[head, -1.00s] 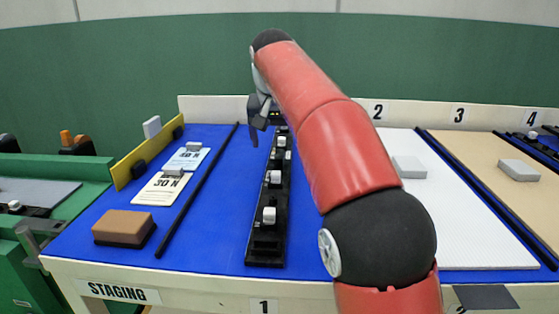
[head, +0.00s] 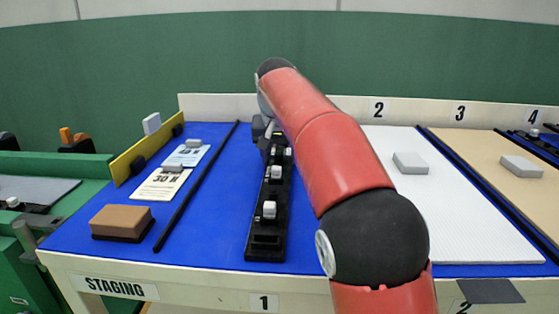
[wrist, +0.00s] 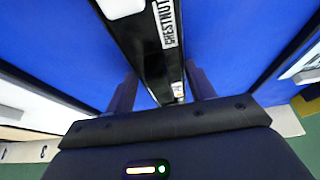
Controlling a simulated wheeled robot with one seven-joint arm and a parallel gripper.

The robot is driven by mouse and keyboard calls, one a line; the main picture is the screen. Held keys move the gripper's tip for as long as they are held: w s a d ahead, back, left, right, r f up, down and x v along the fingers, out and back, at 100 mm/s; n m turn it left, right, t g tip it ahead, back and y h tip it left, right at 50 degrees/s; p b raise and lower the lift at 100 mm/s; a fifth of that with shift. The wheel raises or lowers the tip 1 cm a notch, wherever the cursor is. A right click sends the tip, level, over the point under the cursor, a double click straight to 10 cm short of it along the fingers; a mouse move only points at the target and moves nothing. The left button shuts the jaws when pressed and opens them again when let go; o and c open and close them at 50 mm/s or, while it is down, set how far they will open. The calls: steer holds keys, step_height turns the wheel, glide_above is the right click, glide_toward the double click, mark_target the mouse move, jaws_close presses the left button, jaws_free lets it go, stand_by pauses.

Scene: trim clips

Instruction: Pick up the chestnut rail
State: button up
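The chestnut rail (head: 265,228) is a long black bar with several white clips along it. It lies on the blue table section above the number 1. In the wrist view the rail (wrist: 148,45) shows its white "CHESTNUT" label and runs between my two fingers. My gripper (wrist: 161,78) is open, with one finger on each side of the rail and blue surface visible beside it. In the head view my gripper (head: 268,130) is at the rail's far end, partly hidden by my red arm. I cannot tell whether the fingers touch the rail.
A thin black divider (head: 198,185) lies left of the rail. Beyond it are a brown block (head: 122,222), two labelled cards (head: 162,184) and a yellow panel (head: 147,157). A white ribbed mat (head: 460,215) with a grey block (head: 410,163) lies right. A low white wall (head: 215,108) closes the back.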

steer(key=c, duration=0.5)
steer(key=shift+c, duration=0.2)
